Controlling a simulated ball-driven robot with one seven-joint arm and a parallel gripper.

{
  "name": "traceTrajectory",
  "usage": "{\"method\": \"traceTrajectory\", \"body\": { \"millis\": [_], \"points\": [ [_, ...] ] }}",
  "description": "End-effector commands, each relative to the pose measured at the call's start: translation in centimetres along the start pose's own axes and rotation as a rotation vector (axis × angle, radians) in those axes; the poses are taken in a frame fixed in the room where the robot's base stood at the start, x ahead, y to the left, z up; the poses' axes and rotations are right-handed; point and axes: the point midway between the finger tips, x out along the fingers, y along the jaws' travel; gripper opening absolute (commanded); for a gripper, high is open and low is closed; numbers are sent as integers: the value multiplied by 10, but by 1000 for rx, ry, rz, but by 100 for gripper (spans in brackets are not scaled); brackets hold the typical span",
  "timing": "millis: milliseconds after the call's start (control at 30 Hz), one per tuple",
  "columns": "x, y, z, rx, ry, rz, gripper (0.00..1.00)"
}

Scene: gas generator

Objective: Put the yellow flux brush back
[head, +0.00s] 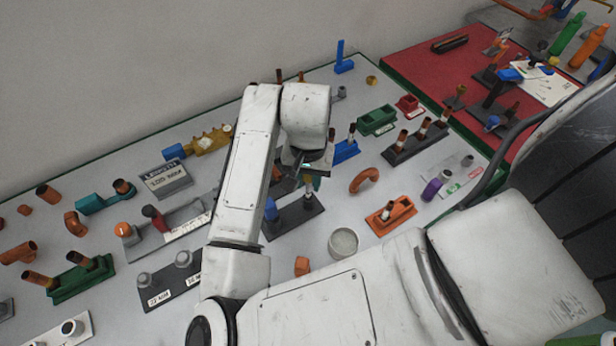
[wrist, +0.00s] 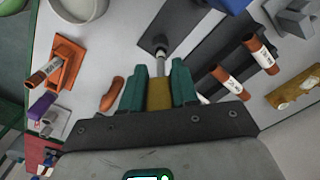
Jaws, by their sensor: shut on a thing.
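In the wrist view, my gripper (wrist: 159,88) is shut, its two teal fingers on either side of a yellow block-like part that looks like the handle of the yellow flux brush (wrist: 159,94). A grey metal rod (wrist: 161,56) runs on from the handle, its far end over or at a dark flat base (wrist: 149,44). I cannot tell whether the rod touches that base or sits in it. In the head view, my gripper (head: 314,182) points down over the middle of the bench. There, the brush is mostly hidden by my arm and gripper.
Close by stand a dark holder with copper tubes (wrist: 216,83), an orange bracket (head: 394,219), a copper elbow (head: 364,179) and a white cup (head: 343,243). A black rack (head: 421,144) and a green box (head: 378,120) lie farther right. Many fittings crowd the grey bench at left.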

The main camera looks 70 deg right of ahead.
Motion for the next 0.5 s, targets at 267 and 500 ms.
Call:
{"method": "traceTrajectory", "body": {
  "millis": [267,500],
  "points": [
    [9,0,0,0,0,0,7],
    [16,0,0,0,0,0,7]
  ]
}}
